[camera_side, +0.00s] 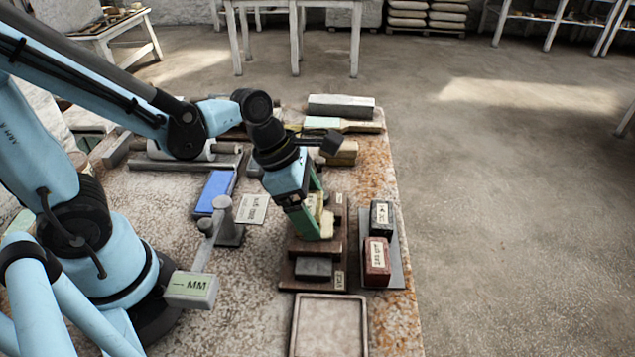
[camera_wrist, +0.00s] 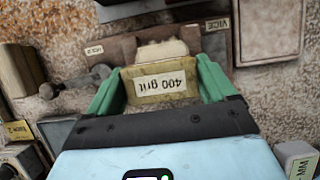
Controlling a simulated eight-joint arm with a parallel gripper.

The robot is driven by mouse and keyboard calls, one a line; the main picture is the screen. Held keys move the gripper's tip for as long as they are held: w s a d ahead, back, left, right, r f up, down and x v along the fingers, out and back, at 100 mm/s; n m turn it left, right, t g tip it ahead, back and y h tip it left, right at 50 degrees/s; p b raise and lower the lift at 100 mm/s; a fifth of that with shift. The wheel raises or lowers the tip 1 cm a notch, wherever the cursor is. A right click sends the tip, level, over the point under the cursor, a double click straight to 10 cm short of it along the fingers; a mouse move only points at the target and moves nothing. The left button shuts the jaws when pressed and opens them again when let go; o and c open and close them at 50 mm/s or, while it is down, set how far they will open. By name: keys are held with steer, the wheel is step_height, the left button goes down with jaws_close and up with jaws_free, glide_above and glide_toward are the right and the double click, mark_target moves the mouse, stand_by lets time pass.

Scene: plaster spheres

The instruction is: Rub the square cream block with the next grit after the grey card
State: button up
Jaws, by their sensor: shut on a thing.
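My gripper (camera_side: 312,214) has green fingers shut on a yellow block (camera_wrist: 162,84), whose label reads "400 grit" in the wrist view. The square cream block (camera_wrist: 162,48) sits in a brown wooden vice (camera_wrist: 217,45) labelled "VICE", just beyond the held block. In the side view the cream block (camera_side: 327,224) is partly hidden by my fingers. The held block is right at it; I cannot tell whether they touch. A pale grey card (camera_side: 252,209) lies flat left of the vice; its print is too small to read surely.
An empty shallow tray (camera_side: 330,325) is in front. The table's right edge is close.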

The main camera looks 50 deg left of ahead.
steer(key=shift+s+d+f, duration=0.1)
steer(key=shift+s+d, duration=0.35)
steer(key=shift+s, duration=0.05)
steer(key=shift+w+a+r, duration=0.75)
steer(key=shift+w+a, duration=0.05)
steer(key=shift+w+d+f, duration=0.1)
steer(key=shift+w+d, duration=0.7)
steer(key=shift+d, duration=0.1)
steer(key=shift+f, duration=0.6)
